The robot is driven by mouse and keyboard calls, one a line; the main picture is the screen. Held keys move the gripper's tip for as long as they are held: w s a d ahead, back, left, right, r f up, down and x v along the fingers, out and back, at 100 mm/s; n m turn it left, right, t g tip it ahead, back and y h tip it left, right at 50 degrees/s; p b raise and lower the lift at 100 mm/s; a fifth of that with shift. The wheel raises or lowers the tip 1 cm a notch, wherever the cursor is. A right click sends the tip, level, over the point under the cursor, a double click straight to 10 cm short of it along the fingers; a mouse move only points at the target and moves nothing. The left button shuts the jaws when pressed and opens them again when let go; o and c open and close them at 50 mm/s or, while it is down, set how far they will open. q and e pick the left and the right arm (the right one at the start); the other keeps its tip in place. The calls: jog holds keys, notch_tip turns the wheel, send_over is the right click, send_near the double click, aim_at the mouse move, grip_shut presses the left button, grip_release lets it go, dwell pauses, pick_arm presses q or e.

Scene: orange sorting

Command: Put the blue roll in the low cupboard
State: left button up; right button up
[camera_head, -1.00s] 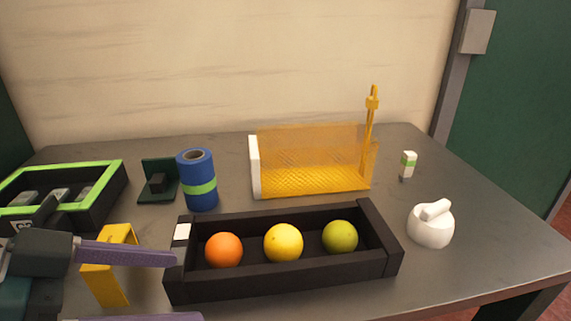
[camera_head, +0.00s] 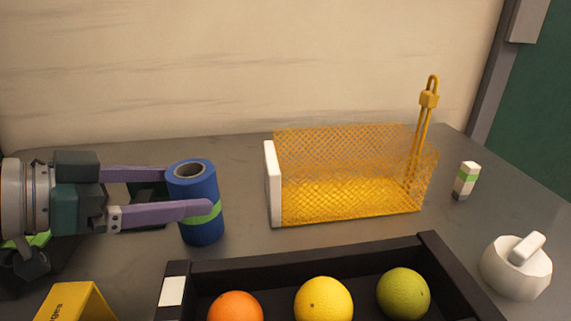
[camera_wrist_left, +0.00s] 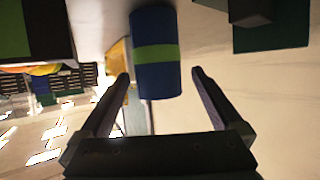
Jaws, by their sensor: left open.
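The blue roll (camera_head: 193,222) with a green band stands upright on the grey table at the left in the head view. My left gripper (camera_head: 190,192) is open, with its two purple fingers reaching to the roll, one behind it and one in front. In the left wrist view the roll (camera_wrist_left: 157,75) lies ahead between the open fingers (camera_wrist_left: 160,75), with a gap on each side. No low cupboard can be made out. My right gripper does not show.
A black tray (camera_head: 345,249) with an orange, a yellow and a green fruit lies in front. A yellow mesh basket (camera_head: 350,195) stands right of the roll. A white pot (camera_head: 515,270) and a small bottle (camera_head: 466,182) are at the right. A yellow box (camera_head: 75,303) is at the front left.

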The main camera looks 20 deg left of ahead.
pick_arm(q)
jog(key=shift+d+r+p+x, duration=0.15)
jog(key=shift+p+x, duration=0.1)
jog(key=shift+x, duration=1.3)
jog(key=shift+d+r+p+x, duration=0.15)
jog(key=shift+p+x, duration=0.1)
jog(key=shift+x, duration=1.35)
jog(key=shift+a, duration=0.1)
jog(key=shift+c, duration=0.4)
jog(key=c, duration=1.2)
jog(key=shift+c, duration=0.5)
jog(key=shift+r, duration=0.2)
